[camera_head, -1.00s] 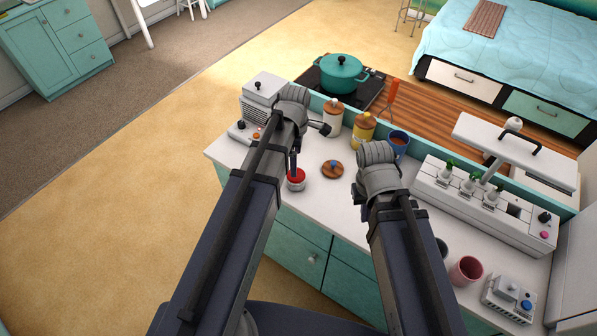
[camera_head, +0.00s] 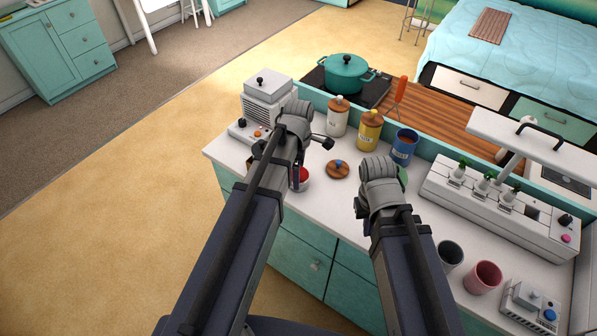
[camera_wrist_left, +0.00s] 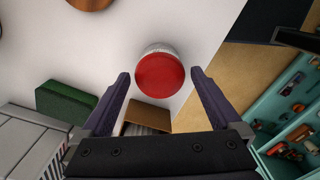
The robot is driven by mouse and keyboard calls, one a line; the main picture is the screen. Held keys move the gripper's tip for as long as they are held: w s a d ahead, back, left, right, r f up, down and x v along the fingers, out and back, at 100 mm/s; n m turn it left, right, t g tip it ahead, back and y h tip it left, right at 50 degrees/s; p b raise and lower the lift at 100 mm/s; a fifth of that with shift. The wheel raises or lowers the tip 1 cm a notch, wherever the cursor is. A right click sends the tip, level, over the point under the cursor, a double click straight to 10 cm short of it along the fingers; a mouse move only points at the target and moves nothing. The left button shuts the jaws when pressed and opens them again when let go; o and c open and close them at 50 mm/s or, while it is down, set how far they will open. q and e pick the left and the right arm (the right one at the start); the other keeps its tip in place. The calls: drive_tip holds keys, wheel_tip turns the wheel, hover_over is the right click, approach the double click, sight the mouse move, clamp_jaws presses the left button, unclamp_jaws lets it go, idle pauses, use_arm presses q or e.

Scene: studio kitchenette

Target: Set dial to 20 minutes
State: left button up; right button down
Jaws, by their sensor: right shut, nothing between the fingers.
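A round red-topped thing with a pale rim (camera_head: 303,178), which may be the dial, stands on the white counter, partly hidden by my left arm in the head view. In the left wrist view, its plain red top (camera_wrist_left: 160,76) lies between and just beyond the fingertips. No minute marks can be read. My left gripper (camera_wrist_left: 160,77) is open above it, with a finger apart on each side. My right gripper (camera_head: 363,208) is shut and empty over the counter, right of the red thing; its fingertips are mostly hidden by its own wrist.
A white appliance (camera_head: 268,98) is left. Grey (camera_head: 450,255) and pink (camera_head: 484,277) cups are right. The counter's middle is mostly clear.

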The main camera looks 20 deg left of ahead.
use_arm(q)
drive_tip(key=c, duration=1.2)
drive_tip(key=m, duration=0.5)
drive_tip(key=shift+m, duration=0.3)
drive_tip(key=m, duration=1.2)
drive_tip(key=shift+m, duration=0.3)
drive_tip(key=m, duration=0.5)
drive_tip(key=shift+m, duration=0.4)
